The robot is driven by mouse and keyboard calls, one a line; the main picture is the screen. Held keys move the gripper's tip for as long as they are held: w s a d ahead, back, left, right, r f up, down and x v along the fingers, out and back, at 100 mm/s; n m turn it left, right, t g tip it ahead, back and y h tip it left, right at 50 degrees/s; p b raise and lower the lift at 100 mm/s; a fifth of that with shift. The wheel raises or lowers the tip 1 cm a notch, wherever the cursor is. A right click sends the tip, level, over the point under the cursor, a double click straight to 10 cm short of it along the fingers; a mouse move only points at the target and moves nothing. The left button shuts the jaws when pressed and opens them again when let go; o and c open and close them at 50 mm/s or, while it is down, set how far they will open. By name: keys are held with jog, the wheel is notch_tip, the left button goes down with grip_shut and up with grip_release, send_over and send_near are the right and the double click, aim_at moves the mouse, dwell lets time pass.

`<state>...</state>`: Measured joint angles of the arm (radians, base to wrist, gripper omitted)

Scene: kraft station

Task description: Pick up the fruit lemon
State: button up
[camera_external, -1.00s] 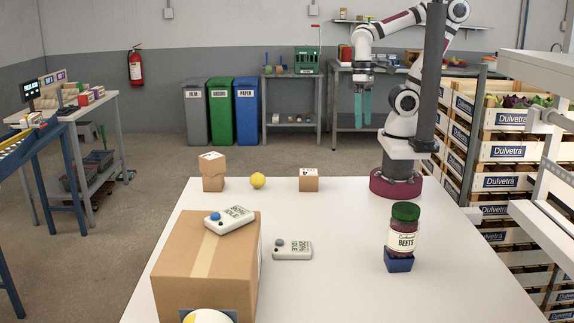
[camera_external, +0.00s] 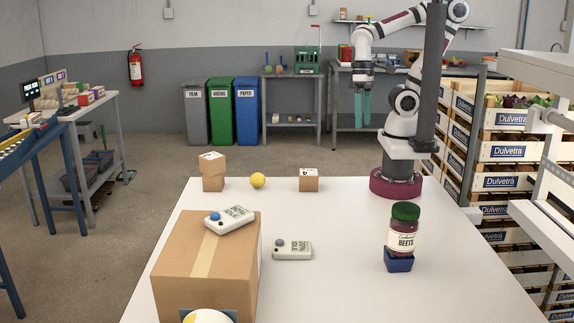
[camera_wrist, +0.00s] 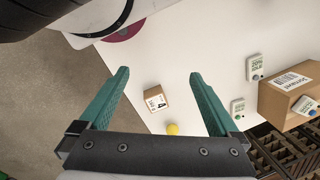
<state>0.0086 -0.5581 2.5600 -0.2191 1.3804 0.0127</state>
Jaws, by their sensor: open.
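The lemon (camera_external: 257,180) is a small yellow round fruit on the far edge of the white table (camera_external: 345,225), between two small cardboard boxes. In the wrist view the lemon (camera_wrist: 172,129) shows low between my fingers, well beyond them. My gripper (camera_external: 362,106) has teal fingers pointing down and hangs high, to the right of the lemon and apart from it. In the wrist view the fingers of my gripper (camera_wrist: 158,78) are wide apart with nothing between them.
A small box (camera_external: 309,180) stands right of the lemon, and stacked boxes (camera_external: 212,172) stand left. A large carton (camera_external: 190,265) bears a white device (camera_external: 230,219). Another device (camera_external: 292,249) lies beside it. A beets jar (camera_external: 403,228) stands on a blue block (camera_external: 398,261).

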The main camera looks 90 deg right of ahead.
jog(key=w+d+f+n+g+h, duration=0.2)
jog(key=d+f+n+g+h, duration=0.1)
jog(key=d+n+h, duration=0.25)
jog(key=n+t+h, duration=0.6)
jog(key=n+t, duration=0.7)
jog(key=n, duration=1.4)
send_near(263, 180)
jog(key=shift+n+y, duration=0.25)
jog(key=x, duration=1.2)
jog(key=shift+w+d, duration=0.2)
jog(key=shift+d, duration=0.2)
jog(key=c, duration=1.5)
